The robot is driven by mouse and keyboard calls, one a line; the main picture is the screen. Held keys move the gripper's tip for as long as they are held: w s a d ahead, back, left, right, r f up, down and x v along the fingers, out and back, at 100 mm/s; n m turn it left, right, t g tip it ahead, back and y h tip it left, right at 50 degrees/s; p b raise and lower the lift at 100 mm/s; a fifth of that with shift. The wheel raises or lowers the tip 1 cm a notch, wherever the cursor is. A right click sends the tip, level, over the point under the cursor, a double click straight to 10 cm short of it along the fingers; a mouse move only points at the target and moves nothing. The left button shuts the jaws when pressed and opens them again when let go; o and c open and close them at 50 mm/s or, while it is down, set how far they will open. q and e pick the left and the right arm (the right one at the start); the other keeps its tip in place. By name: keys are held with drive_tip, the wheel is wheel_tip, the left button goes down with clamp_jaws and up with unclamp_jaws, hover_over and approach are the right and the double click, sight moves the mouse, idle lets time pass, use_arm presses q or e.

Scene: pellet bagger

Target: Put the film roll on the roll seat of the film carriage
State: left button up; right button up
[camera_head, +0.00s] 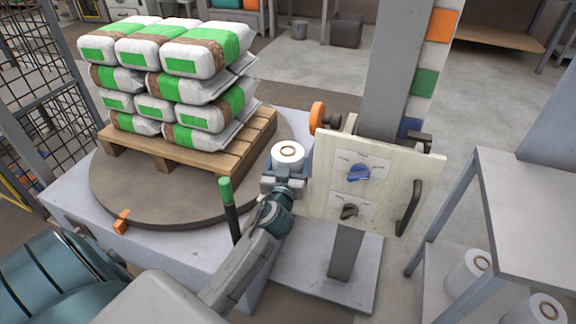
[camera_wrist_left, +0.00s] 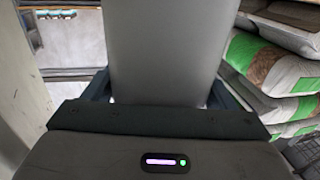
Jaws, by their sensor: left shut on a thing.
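The white film roll (camera_head: 288,153) with a brown core stands upright in my left gripper (camera_head: 285,172), just left of the pale panel. In the left wrist view the roll (camera_wrist_left: 165,50) fills the middle, between the two fingers of my left gripper (camera_wrist_left: 165,98), which is shut on it. An orange wheel (camera_head: 317,116) on a dark shaft sits beside the grey mast (camera_head: 392,75), behind and to the right of the roll; it may belong to the film carriage. The roll seat cannot be made out. My right gripper is not in view.
The pale panel (camera_head: 325,190) with a blue knob and black handle stands close right of the roll. Stacked bags (camera_head: 200,50) sit on a wooden pallet (camera_head: 190,153) on the turntable (camera_head: 110,190). A green-topped post (camera_head: 226,192) rises left of my forearm. More rolls (camera_head: 470,270) stand on the right-hand rack.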

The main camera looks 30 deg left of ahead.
use_arm(q)
drive_tip(key=o, duration=1)
